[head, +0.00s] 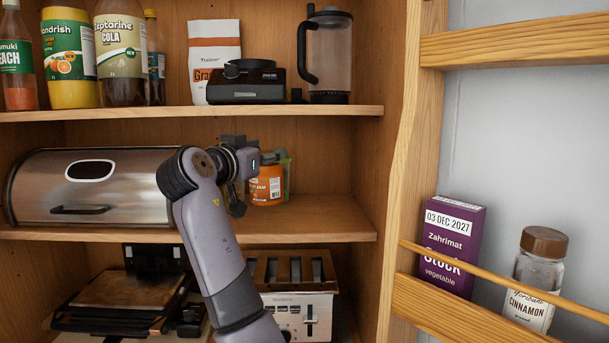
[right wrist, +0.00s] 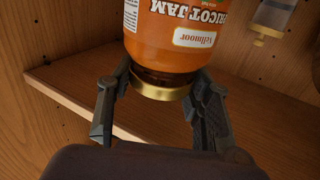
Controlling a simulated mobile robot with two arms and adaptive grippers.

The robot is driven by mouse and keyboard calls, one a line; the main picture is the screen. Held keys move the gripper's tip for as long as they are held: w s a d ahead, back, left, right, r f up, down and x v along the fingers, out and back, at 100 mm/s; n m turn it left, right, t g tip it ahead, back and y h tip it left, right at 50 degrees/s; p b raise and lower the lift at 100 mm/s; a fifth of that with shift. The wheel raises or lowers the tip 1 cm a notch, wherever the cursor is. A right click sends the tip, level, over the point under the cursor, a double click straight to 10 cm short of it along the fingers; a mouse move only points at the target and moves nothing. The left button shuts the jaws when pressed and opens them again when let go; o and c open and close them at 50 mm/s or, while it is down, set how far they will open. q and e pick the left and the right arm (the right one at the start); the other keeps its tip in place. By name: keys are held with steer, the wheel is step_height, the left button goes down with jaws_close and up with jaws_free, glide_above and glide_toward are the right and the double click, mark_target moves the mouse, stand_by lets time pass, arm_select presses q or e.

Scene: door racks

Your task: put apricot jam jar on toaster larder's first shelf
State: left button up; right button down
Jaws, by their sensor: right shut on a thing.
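The apricot jam jar (head: 268,188), orange with a printed label, is at the right part of the larder's middle shelf (head: 320,222). It looks upright in the head view; I cannot tell whether its base touches the board. My right gripper (head: 252,165) is shut on the jar and partly hides it. In the right wrist view the jar (right wrist: 175,40) appears upside down, with its gold lid (right wrist: 163,90) between the fingers of the gripper (right wrist: 165,95). The toaster (head: 297,290) stands on the shelf below, partly behind my arm. My left gripper is out of view.
A metal bread bin (head: 95,187) fills the left of the middle shelf. The open door's rack (head: 460,315) holds a purple stock box (head: 447,245) and a cinnamon jar (head: 537,275).

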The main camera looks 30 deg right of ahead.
steer(key=w+d+p, duration=0.1)
steer(key=d+p, duration=0.3)
steer(key=d, duration=0.6)
step_height(320, 180, down, 7)
steer(key=d+p, duration=0.1)
steer(key=p, duration=0.2)
steer(key=shift+w+p, duration=0.3)
steer(key=shift+p, duration=0.05)
steer(key=c, duration=0.8)
jaws_free()
steer(key=shift+a, duration=0.1)
